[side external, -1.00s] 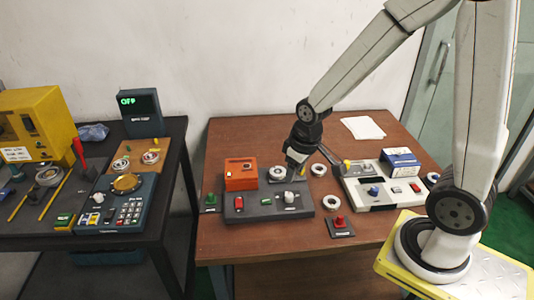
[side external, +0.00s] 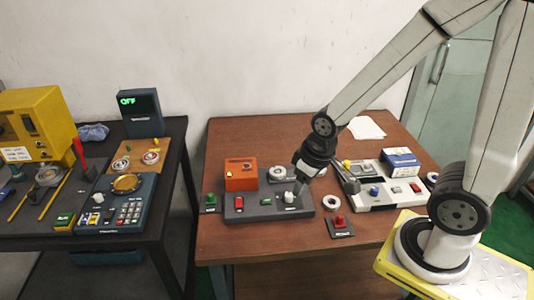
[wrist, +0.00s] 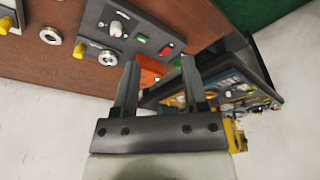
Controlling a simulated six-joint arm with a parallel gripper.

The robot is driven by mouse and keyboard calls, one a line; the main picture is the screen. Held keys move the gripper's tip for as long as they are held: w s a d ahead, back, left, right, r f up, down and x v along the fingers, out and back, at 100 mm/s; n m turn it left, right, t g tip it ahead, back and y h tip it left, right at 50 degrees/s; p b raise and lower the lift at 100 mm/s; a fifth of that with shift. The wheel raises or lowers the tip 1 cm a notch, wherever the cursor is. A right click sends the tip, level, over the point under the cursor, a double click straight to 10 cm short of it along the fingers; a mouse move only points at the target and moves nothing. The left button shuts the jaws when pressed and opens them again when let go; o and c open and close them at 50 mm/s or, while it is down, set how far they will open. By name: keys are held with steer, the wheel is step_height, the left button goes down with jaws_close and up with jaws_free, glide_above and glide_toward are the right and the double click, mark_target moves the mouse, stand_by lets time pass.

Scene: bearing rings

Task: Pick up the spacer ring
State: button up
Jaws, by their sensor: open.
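Several pale rings lie about the brown table, and I cannot tell which is the spacer ring. In the side view one ring (side external: 331,202) lies bare on the wood and another ring (side external: 277,173) sits at the dark grey panel. My gripper (side external: 325,188) is open and empty above the table, tilted, over the gap between the two panels; it hides part of the wood behind it. In the wrist view my gripper (wrist: 158,64) has nothing between its fingers. A ring (wrist: 50,36) and a second ring (wrist: 107,58) show left of the fingers.
The dark grey panel (side external: 237,208) carries an orange box (side external: 241,174). A pale panel (side external: 370,199) with a blue-and-white box (side external: 401,161) stands to the right. A red button on a base (side external: 340,228) is at the front. The front left wood is clear.

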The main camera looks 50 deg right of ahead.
steer(key=shift+o, duration=0.2)
stand_by(0.3)
steer(key=o, duration=0.6)
steer(key=shift+c, duration=0.2)
steer(key=w+d+f+m, duration=0.3)
steer(key=w+d+m, duration=0.3)
steer(key=w+d+f+m+g, duration=0.1)
steer(key=w+d+f+m, duration=0.2)
steer(key=w+d+m, duration=0.2)
steer(key=w+d+f+m+g, duration=0.1)
steer(key=w+d+f+m, duration=0.2)
steer(key=w+d+m, duration=0.3)
steer(key=shift+w+d+f+m, duration=0.15)
steer(key=shift+w+m, duration=0.25)
steer(key=shift+w, duration=0.25)
steer(key=shift+w+d+f+m, duration=0.15)
steer(key=shift+w+m, duration=0.25)
steer(key=shift+w, duration=0.25)
steer(key=shift+w+d+f+m+g, duration=0.2)
steer(key=shift+d+f+m+g, duration=0.1)
steer(key=shift+d+f+m, duration=0.15)
